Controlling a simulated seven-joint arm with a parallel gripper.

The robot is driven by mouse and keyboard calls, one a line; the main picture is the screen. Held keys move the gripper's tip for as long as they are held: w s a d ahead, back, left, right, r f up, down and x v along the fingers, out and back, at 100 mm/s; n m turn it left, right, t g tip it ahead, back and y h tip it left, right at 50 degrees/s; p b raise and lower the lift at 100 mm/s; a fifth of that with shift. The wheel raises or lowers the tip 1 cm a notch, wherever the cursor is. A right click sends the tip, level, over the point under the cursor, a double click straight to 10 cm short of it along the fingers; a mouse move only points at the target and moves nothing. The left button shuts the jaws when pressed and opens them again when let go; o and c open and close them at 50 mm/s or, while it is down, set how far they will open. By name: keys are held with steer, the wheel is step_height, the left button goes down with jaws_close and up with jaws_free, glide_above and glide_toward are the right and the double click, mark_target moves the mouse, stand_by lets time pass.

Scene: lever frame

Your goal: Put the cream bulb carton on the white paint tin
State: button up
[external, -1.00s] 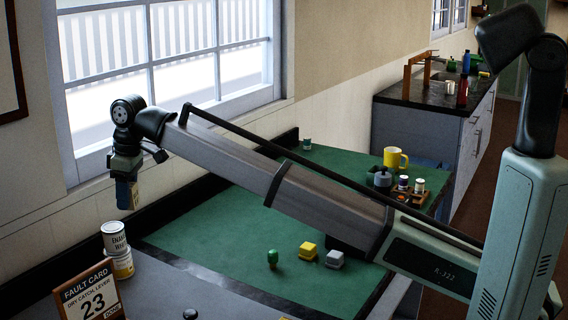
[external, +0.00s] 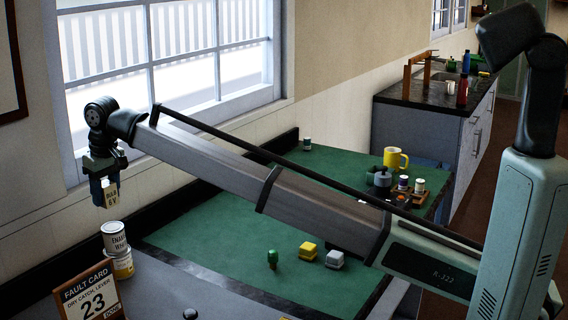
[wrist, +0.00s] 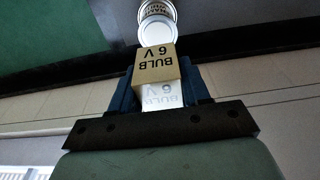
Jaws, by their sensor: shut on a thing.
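The cream bulb carton (external: 111,193), printed with "BULB 6 V", is held in my gripper (external: 104,192), which is shut on it. In the wrist view the carton (wrist: 156,66) sits between the blue fingers of my gripper (wrist: 158,88). The white paint tin (external: 114,238) stands upright on top of a yellow-labelled tin, below the carton and slightly right of it in the external view. Clear space shows between carton and tin. In the wrist view the white tin (wrist: 157,22) appears just beyond the carton.
The yellow-labelled tin (external: 122,265) supports the white tin. A fault card (external: 90,291) stands just in front of them. The window wall (external: 88,170) is close behind.

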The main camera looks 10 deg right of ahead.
mark_target(107, 184)
steer(key=shift+f, duration=2.95)
steer(key=shift+f, duration=0.1)
steer(key=o, duration=1)
steer(key=shift+o, duration=0.2)
steer(key=r, duration=0.4)
steer(key=d+r, duration=0.1)
steer(key=r, duration=0.3)
steer(key=s+r, duration=0.1)
steer(key=r, duration=0.3)
steer(key=shift+s+d, duration=0.1)
steer(key=shift+d, duration=0.05)
